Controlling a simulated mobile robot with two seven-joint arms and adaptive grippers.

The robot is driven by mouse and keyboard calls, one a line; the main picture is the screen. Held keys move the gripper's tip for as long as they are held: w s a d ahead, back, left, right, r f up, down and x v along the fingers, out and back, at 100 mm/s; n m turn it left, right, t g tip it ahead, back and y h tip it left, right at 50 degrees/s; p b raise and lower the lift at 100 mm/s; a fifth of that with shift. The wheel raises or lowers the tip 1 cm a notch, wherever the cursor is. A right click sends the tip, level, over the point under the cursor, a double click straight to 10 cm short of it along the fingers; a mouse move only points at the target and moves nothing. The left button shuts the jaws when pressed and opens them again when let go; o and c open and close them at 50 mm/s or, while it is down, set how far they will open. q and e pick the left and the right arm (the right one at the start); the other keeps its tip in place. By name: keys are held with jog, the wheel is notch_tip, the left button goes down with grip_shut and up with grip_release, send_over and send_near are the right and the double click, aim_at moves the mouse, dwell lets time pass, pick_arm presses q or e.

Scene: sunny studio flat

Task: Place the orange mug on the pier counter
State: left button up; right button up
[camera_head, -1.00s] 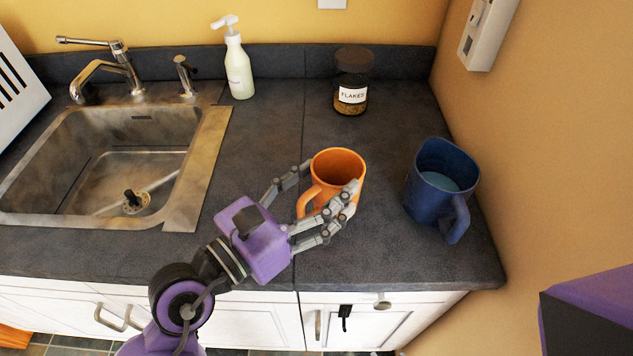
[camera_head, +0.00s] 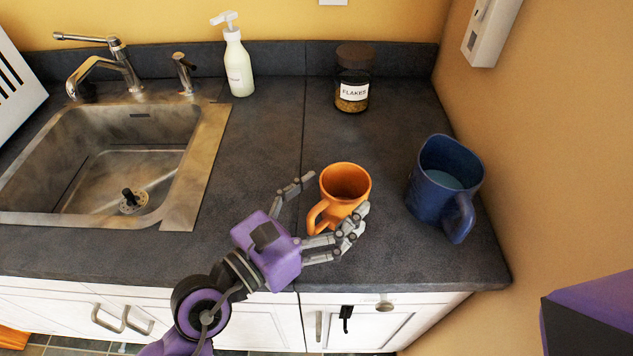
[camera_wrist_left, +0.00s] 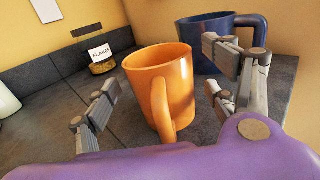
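The orange mug (camera_head: 345,184) stands upright on the dark counter, its handle toward my left gripper. My left gripper (camera_head: 334,204) is open, with one finger on the near right side of the mug and the other to its left. In the left wrist view the orange mug (camera_wrist_left: 162,82) stands between the spread fingers (camera_wrist_left: 165,100), with gaps on both sides. I cannot tell if any finger touches it. My right gripper is not in view. I cannot tell whether this dark counter (camera_head: 260,150) is the pier counter.
A jar labelled FLAKES (camera_head: 353,78) and a soap bottle (camera_head: 237,62) stand at the back. The sink (camera_head: 185,180) is at left, a wall at right.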

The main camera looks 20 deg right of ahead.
pick_arm(q)
jog(key=shift+a, duration=0.1)
jog(key=b+v, duration=0.2)
jog(key=v, duration=0.9)
jog(key=shift+f+b, duration=0.1)
jog(key=shift+b, duration=0.25)
jog(key=shift+s+a, duration=0.2)
jog(key=shift+a, duration=0.15)
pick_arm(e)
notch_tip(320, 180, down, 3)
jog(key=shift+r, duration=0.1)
pick_arm(q)
jog(key=shift+a, duration=0.1)
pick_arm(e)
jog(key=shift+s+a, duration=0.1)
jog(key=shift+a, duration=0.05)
